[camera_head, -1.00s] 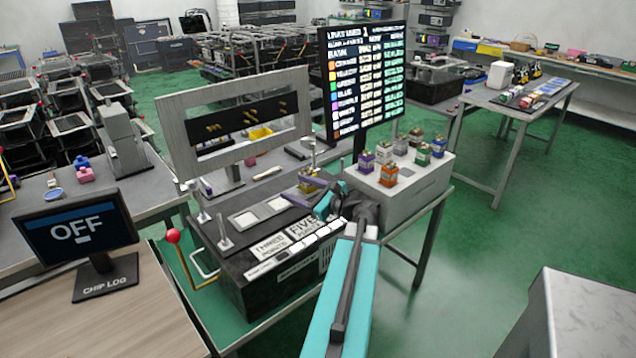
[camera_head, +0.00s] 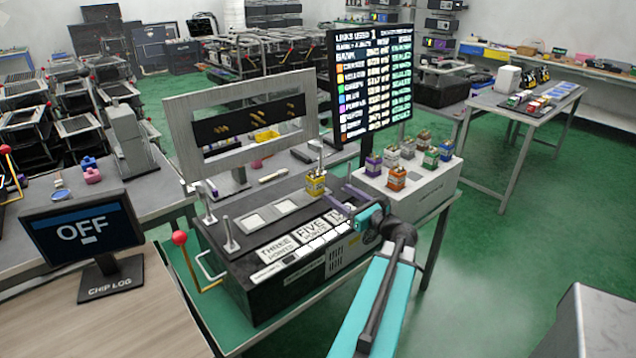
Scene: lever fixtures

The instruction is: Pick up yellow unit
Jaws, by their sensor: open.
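The yellow unit (camera_head: 316,183) is a small yellow block with a pale band. It stands upright at the right end of the row of pale square pads on the black machine (camera_head: 262,226). My gripper (camera_head: 337,194) is just right of it in the picture, with its two purple-grey fingers apart and pointing left towards it. Nothing shows between the fingers. I see a gap between the fingers and the unit, but cannot tell how far apart they are in depth.
A grey box (camera_head: 425,185) right of the machine carries several coloured units, including an orange one (camera_head: 396,178) and a purple one (camera_head: 373,165). A scoreboard (camera_head: 370,82) stands behind. A red-knobbed lever (camera_head: 180,238) is at the machine's left. An OFF screen (camera_head: 83,233) stands front left.

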